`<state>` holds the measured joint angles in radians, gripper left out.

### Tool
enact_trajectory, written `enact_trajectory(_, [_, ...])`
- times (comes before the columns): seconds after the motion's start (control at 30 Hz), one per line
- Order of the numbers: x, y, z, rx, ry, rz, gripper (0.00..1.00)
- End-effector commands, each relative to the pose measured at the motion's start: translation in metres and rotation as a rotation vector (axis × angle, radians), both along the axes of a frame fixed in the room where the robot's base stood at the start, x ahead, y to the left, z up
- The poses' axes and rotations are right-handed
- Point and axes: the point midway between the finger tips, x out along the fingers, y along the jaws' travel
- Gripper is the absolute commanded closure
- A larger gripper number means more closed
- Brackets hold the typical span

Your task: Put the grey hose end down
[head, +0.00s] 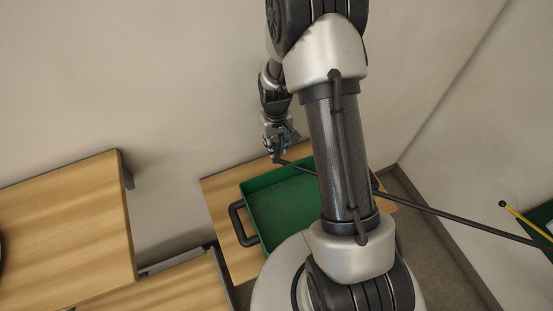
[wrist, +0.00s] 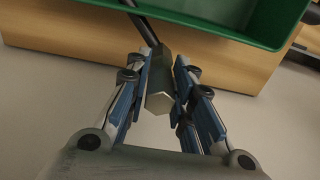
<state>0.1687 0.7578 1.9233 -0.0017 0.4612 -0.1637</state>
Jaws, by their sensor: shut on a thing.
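My gripper (head: 279,148) is at the far left edge of the green tray in the head view. In the wrist view my gripper (wrist: 160,97) is shut on the grey hose end (wrist: 159,86), a metallic hex fitting between the blue finger pads. The dark hose (wrist: 141,24) leads from the fitting up toward the tray. In the head view the hose (head: 450,216) runs from near my gripper, behind my arm, to the right. The hose end itself is too small to make out there.
The green tray (head: 244,190), with a dark handle (head: 238,222), sits on a wooden top (head: 215,190); my arm hides part of it. Its visible floor looks clear. Another wooden top (head: 70,230) stands at left. A wall is close behind.

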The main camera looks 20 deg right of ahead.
Motion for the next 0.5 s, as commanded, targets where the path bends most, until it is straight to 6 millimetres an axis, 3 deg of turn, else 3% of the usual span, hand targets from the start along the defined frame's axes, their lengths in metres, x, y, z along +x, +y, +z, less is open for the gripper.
enact_trajectory(0.1, [0.0,0.0,-0.021,0.0,0.0,0.0,1.0])
enact_trajectory(0.33, [0.0,0.0,-0.037,0.0,-0.001,0.0,1.0])
enact_trajectory(0.5, [0.0,0.0,-0.063,0.0,0.001,0.0,1.0])
